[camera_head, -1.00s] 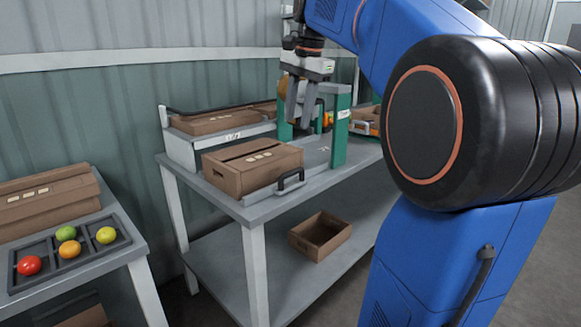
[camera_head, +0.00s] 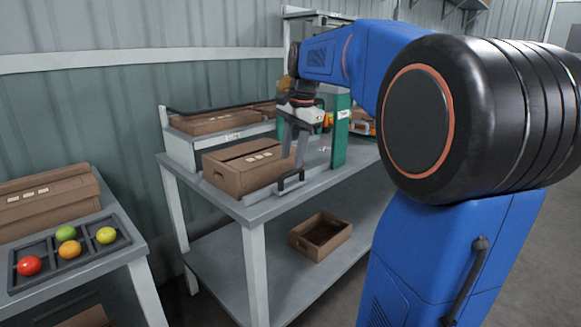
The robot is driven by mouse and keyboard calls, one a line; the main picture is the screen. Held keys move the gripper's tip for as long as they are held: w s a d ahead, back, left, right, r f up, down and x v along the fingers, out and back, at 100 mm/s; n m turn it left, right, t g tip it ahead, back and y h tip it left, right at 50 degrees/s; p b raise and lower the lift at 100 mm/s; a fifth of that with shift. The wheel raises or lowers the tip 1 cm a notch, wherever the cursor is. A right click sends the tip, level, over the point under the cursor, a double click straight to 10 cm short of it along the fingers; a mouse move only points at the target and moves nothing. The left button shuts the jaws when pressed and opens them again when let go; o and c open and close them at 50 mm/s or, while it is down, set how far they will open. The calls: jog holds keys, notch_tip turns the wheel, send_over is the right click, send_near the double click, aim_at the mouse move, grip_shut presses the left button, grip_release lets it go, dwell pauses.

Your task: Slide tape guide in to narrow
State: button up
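A gap between guide and carton is hard to judge from here. My gripper (camera_head: 293,163) points down just above the handle, with its two fingers apart and nothing seen between them. Whether the fingertips touch the handle or straddle it cannot be told. The green tape machine post (camera_head: 340,130) stands behind my gripper, and my arm hides part of the machine.
Another carton (camera_head: 207,122) lies on the raised conveyor at the back. An open box (camera_head: 320,236) sits on the lower shelf. The floor at right is clear.

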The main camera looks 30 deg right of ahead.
aim_at(290, 172)
jog(key=shift+w+a+f, duration=0.1)
jog(key=shift+w+f, duration=0.1)
jog(key=shift+f, duration=0.9)
jog(key=shift+w+f, duration=0.2)
jog(key=shift+f, duration=0.9)
grip_shut()
